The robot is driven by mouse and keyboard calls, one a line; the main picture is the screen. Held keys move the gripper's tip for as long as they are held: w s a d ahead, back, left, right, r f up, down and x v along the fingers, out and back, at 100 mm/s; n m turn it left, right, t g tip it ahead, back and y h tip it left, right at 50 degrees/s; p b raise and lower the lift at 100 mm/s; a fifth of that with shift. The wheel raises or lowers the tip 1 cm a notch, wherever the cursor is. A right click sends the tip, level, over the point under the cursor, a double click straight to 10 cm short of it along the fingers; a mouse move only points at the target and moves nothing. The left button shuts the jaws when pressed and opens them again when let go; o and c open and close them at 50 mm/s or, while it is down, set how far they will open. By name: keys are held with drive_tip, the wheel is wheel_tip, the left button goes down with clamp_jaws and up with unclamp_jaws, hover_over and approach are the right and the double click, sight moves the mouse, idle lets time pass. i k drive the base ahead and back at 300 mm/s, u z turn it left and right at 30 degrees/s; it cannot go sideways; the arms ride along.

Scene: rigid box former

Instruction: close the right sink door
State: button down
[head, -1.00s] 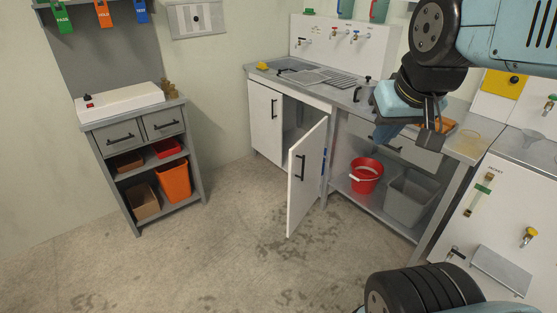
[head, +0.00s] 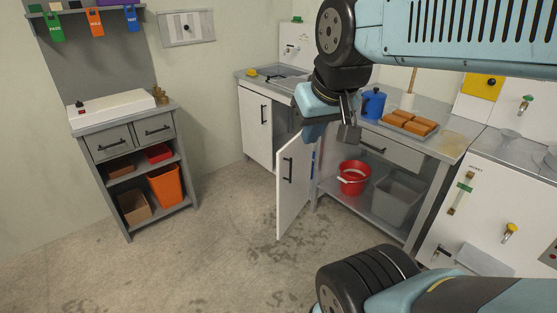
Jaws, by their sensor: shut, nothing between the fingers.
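The right sink door (head: 294,188) is white with a black vertical handle and stands swung out from the sink cabinet, well open. Its upper part is partly covered by my gripper. The left sink door (head: 256,128) looks shut. The cabinet opening behind the right door is mostly hidden. My gripper (head: 348,134) is shut and empty, pointing down. In the picture it is just right of and above the door's top edge; I cannot tell whether it touches the door.
Right of the door, an open shelf holds a red bucket (head: 354,178) and a grey bin (head: 397,196). A drawer (head: 391,149) is above them. A blue pot (head: 373,103) and a tray of orange-brown blocks (head: 409,123) stand on the counter. The floor (head: 220,235) left of the door is clear.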

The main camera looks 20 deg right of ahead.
sight(294, 159)
drive_tip(key=u, duration=0.1)
drive_tip(key=i, duration=1)
drive_tip(key=z, duration=0.1)
